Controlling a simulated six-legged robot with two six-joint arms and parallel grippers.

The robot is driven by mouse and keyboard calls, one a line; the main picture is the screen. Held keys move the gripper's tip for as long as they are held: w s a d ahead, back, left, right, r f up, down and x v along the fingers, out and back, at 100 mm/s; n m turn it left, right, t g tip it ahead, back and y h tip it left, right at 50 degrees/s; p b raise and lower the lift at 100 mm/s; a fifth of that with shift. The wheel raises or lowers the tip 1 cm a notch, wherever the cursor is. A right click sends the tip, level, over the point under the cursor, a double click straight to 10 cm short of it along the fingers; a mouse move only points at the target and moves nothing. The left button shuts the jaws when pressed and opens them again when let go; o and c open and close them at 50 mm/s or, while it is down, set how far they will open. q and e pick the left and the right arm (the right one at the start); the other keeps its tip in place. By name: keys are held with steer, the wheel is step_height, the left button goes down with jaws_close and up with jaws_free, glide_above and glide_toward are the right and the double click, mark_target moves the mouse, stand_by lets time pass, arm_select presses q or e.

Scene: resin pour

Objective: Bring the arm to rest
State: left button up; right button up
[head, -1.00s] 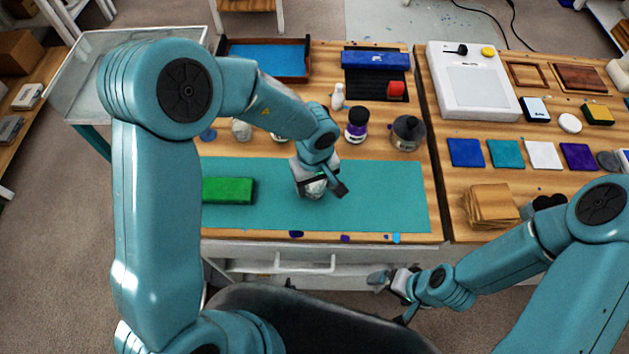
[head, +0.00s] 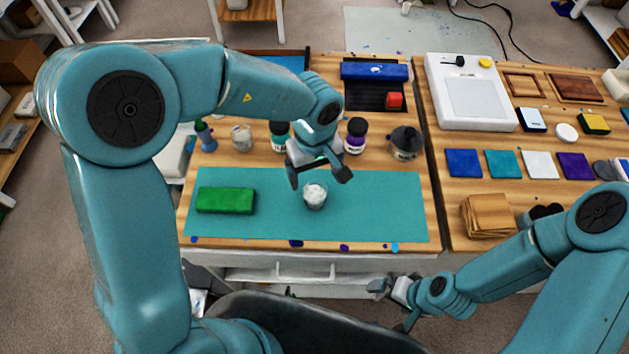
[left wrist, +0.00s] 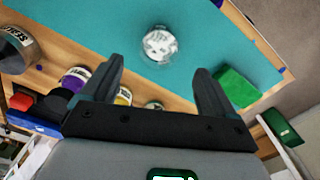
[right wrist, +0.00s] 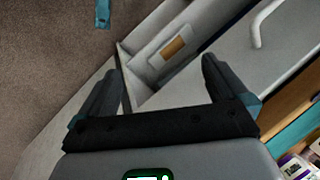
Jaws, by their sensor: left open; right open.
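My left gripper (head: 320,174) is open and empty above the teal mat (head: 265,215). A clear cup with white content (head: 315,196) stands upright on the mat, just in front of and below the left gripper. In the left wrist view the cup (left wrist: 160,45) is beyond the open fingers (left wrist: 157,85), apart from them. My right gripper (head: 385,290) is open and empty, low in front of the bench by the drawers. In the right wrist view its fingers (right wrist: 163,85) have nothing between them.
A green block (head: 226,200) lies on the mat's left. Several bottles stand behind the mat, including a purple-labelled jar (head: 355,136) and a grey pot (head: 405,143). A white drawer handle (head: 305,270) is near the right gripper. Wooden boards (head: 488,215) lie right.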

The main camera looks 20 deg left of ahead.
arm_select(q)
step_height(320, 180, up, 2)
steer(key=shift+r, duration=0.15)
steer(key=shift+w, duration=0.15)
steer(key=shift+s, duration=0.2)
